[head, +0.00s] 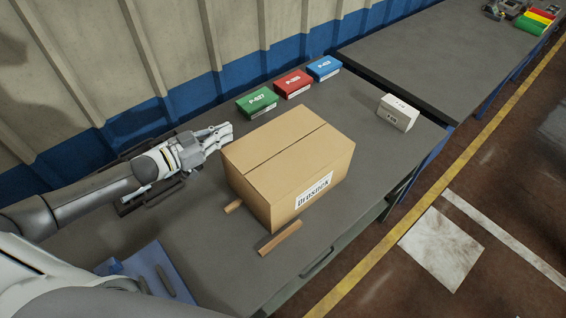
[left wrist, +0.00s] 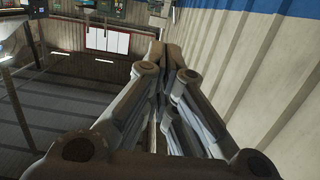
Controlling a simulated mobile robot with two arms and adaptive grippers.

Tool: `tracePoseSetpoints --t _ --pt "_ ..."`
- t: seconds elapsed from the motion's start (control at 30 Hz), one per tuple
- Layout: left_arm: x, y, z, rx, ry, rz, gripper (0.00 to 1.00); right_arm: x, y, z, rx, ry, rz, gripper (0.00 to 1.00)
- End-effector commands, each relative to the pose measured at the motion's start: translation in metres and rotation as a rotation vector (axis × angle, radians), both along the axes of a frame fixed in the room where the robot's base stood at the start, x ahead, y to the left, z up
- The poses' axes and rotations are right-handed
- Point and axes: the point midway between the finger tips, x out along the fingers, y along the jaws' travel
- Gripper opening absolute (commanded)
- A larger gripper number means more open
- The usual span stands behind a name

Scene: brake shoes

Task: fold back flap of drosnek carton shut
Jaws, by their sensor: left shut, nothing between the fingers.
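The drosnek carton (head: 250,195) is a brown cardboard box standing on the grey workbench, its name label on the front side. Its top looks flat, with one seam across it. The back flap (head: 268,139) lies level with the front flap (head: 302,161), as far as I can tell. My left gripper (head: 228,131) is shut and empty, just off the carton's back left corner; I cannot tell if it touches. In the left wrist view its closed fingers (left wrist: 172,52) show, but the carton does not. My right gripper is not in view.
Green (head: 257,102), red (head: 293,83) and blue (head: 324,68) boxes lie behind the carton along the wall. A white box (head: 398,112) stands to the right. Wooden strips (head: 280,239) lie before the carton. A blue object (head: 150,270) is at the lower left.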

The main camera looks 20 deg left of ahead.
Motion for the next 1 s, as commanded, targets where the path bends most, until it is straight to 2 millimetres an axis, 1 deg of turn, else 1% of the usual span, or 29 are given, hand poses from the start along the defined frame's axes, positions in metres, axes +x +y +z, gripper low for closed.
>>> tracePoseSetpoints --t 0.03,0.2,0.23,0.27,0.4,0.6,1.0 --pt "-0.008 0.004 0.009 0.0 0.004 0.0 0.0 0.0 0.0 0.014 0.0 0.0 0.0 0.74" --pt "-0.028 0.016 0.02 0.0 0.004 0.0 0.0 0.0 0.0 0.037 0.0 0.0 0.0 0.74" --pt "-0.032 0.018 0.017 0.002 0.005 -0.001 0.0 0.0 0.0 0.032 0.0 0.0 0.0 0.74" --pt "-0.035 0.021 0.017 0.002 0.003 0.0 0.0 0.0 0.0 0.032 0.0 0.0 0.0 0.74" --pt "-0.051 0.03 0.024 0.002 0.004 -0.001 0.0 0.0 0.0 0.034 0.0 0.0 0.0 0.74" --pt "-0.066 0.038 0.031 0.0 0.002 -0.001 0.0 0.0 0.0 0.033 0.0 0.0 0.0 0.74" --pt "-0.068 0.04 0.034 0.0 -0.001 -0.001 0.0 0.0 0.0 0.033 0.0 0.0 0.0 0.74"
